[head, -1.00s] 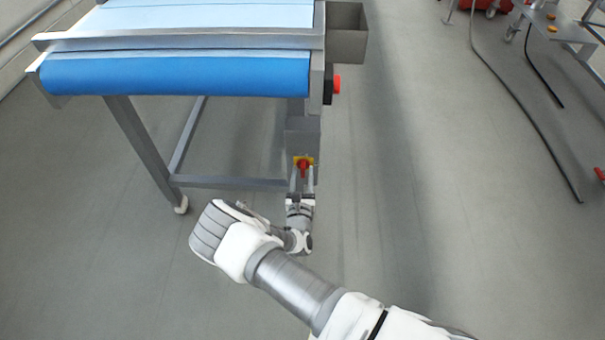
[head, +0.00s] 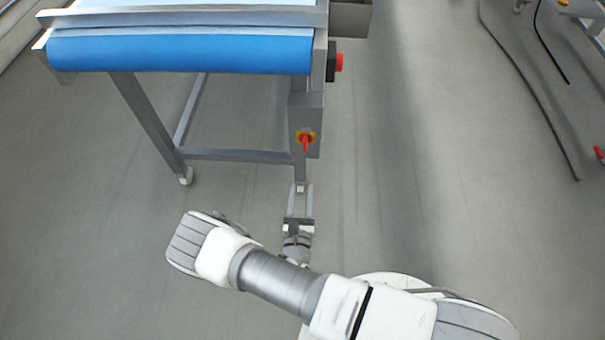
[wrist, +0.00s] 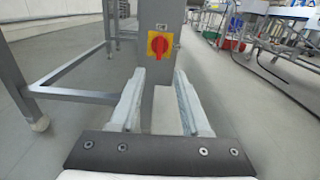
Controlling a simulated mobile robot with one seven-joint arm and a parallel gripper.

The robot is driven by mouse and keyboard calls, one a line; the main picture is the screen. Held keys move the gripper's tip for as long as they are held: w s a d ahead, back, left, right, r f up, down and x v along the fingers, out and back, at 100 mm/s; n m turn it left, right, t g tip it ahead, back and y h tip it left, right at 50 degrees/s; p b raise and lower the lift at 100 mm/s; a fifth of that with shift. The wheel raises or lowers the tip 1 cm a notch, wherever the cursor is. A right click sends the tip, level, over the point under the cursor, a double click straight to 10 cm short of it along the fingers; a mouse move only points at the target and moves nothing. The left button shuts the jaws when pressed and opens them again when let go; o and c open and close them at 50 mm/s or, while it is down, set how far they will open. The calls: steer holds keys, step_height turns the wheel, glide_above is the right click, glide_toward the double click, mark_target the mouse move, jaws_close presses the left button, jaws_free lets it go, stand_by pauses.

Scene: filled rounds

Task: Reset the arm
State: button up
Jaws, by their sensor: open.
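My gripper (head: 301,192) is open and empty in the head view, just below the red rotary switch in the picture. In the wrist view its two fingers (wrist: 158,85) stand apart with nothing between them. The red switch (head: 306,141) sits on a yellow plate on the grey box at the conveyor's right leg. The switch also shows in the wrist view (wrist: 158,45), beyond the fingertips and apart from them. Its red handle looks roughly upright in the head view.
The conveyor with its blue belt (head: 180,54) stands ahead at the upper left, on a grey metal frame (head: 235,155). A red push button (head: 339,62) is on its right side. A dark cable (head: 530,115) lies on the floor at right. The floor between is clear.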

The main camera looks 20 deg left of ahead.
steer(key=shift+v, duration=0.75)
steer(key=w+d+r+m+g+h, duration=0.1)
steer(key=w+d+r+m+h, duration=0.3)
steer(key=r+m+h, duration=0.35)
steer(key=w+d+r+m+g+h, duration=0.1)
steer(key=w+d+r+m+h, duration=0.4)
steer(key=r, duration=0.4)
steer(key=s+d+r+m+g+h, duration=0.2)
steer(key=s+d+r+m+g, duration=0.1)
steer(key=d+r+m+g, duration=0.35)
steer(key=s+d+r+m+g+h, duration=0.1)
steer(key=s+d+r+m+g, duration=0.1)
steer(key=d+r+m+g, duration=0.5)
steer(key=s+d+r+m+t+y, duration=0.2)
steer(key=s+d+r+m+y, duration=0.1)
steer(key=s+r+m+y, duration=0.5)
steer(key=s+d+r+m+t+y, duration=0.25)
steer(key=s+r+m, duration=0.3)
steer(key=r, duration=0.35)
step_height(320, 180, up, 17)
steer(key=p, duration=1.7)
steer(key=shift+a+n+g+y+p, duration=0.3)
steer(key=shift+n+g, duration=0.05)
steer(key=shift+g, duration=0.05)
